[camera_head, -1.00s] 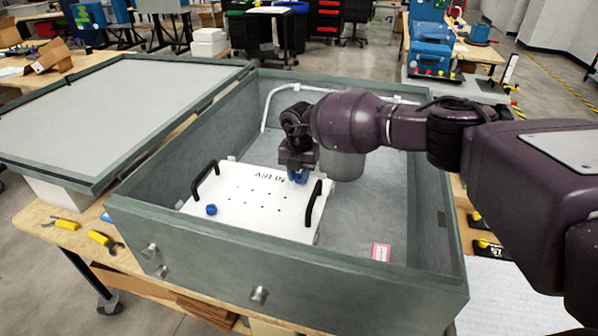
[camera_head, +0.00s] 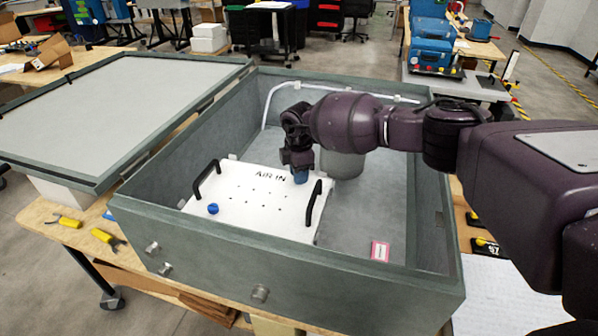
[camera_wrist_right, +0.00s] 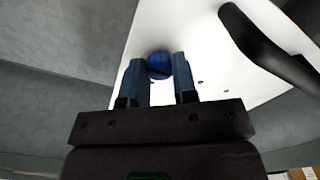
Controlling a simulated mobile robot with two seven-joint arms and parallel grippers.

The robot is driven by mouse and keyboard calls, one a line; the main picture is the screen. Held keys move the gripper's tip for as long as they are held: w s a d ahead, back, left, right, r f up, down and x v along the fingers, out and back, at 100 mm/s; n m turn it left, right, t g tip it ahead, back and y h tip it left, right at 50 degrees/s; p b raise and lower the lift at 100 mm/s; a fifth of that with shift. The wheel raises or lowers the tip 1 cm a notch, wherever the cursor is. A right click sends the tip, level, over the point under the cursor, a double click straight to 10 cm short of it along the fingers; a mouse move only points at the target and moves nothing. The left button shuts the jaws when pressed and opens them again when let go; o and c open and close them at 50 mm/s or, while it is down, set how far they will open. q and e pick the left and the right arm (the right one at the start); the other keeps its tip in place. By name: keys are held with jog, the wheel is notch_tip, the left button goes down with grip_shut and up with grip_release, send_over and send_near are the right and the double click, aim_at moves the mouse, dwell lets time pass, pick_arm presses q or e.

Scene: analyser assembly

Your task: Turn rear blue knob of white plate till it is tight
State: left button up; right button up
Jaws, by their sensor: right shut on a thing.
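The white plate (camera_head: 245,207) lies inside the grey box, with black handles at its left and right ends and "AIR IN" lettering along its far edge. The front blue knob (camera_head: 213,209) sits near the plate's front left. My right gripper (camera_head: 300,177) reaches down to the plate's far right corner and hides most of the rear knob in the head view. In the right wrist view, the rear blue knob (camera_wrist_right: 159,65) shows between the blue fingers of my right gripper (camera_wrist_right: 159,80), which is shut on it. My left gripper is not in view.
The grey box walls (camera_head: 290,283) surround the plate. The open lid (camera_head: 110,105) lies to the left. A grey cylinder (camera_head: 342,164) stands behind the gripper, and a pink-edged label (camera_head: 380,251) lies on the box floor. Yellow-handled tools (camera_head: 105,237) lie on the bench outside.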

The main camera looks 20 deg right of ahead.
jog(key=m, duration=0.4)
jog(key=shift+w+r+m, duration=0.2)
jog(key=shift+r+m, duration=0.1)
jog(key=shift+m, duration=2.3)
jog(key=o, duration=0.7)
jog(key=shift+o, duration=1.2)
jog(key=shift+s+f, duration=0.1)
jog(key=shift+f, duration=0.05)
notch_tip(320, 180, up, 11)
jog(key=shift+f, duration=0.1)
